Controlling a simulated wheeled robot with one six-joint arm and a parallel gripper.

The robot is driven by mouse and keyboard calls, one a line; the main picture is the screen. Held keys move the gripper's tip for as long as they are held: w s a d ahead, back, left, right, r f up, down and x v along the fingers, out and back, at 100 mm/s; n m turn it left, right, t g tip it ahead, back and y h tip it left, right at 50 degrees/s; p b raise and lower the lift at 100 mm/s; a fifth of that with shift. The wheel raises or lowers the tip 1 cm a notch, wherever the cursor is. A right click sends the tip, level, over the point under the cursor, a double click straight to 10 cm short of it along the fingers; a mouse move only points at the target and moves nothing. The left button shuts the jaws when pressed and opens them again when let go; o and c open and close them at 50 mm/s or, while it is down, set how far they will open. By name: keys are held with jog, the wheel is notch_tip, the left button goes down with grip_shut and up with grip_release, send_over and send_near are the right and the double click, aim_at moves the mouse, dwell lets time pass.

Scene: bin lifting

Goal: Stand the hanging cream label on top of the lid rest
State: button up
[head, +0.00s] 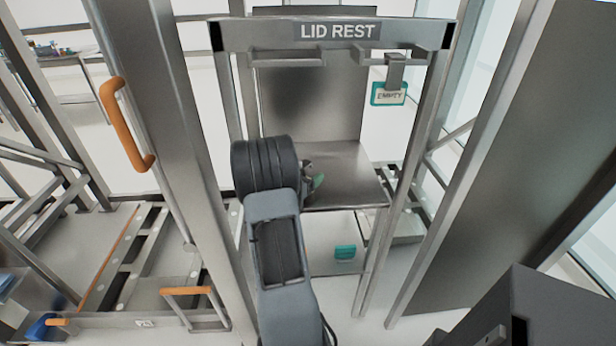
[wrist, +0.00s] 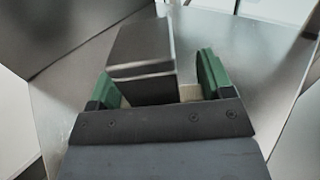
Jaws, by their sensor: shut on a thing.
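My gripper (head: 314,178) is inside the frame, above the grey metal shelf, and mostly hidden behind my arm in the head view. In the wrist view my gripper (wrist: 160,85) has its green fingers on either side of a cream piece (wrist: 190,92) with a dark grey block (wrist: 142,62) on it. This looks like a cream label with its hanger block; its face is hidden. The lid rest (head: 338,31) is the grey top bar of the frame, with its name on a plate. A teal-edged cream label reading EMPTY (head: 389,94) hangs below its right end.
A slotted bracket (head: 287,59) under the bar's left side is empty. The grey shelf (head: 350,165) is otherwise bare. A teal block (head: 345,252) sits lower down. Uprights stand on both sides, and an orange handle (head: 125,125) is at left.

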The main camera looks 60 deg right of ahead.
jog(key=o, duration=1.1)
jog(key=shift+s+a+f, duration=0.15)
jog(key=shift+s+f, duration=0.05)
jog(key=shift+f, duration=0.65)
jog(key=shift+r, duration=0.1)
jog(key=shift+r+p, duration=0.3)
jog(key=shift+p, duration=0.05)
jog(key=a, duration=0.2)
jog(key=w+a, duration=0.1)
jog(key=a, duration=0.4)
jog(key=shift+w+r, duration=0.3)
jog(key=shift+r, duration=0.1)
jog(key=shift+r, duration=0.1)
jog(key=shift+s+a, duration=0.1)
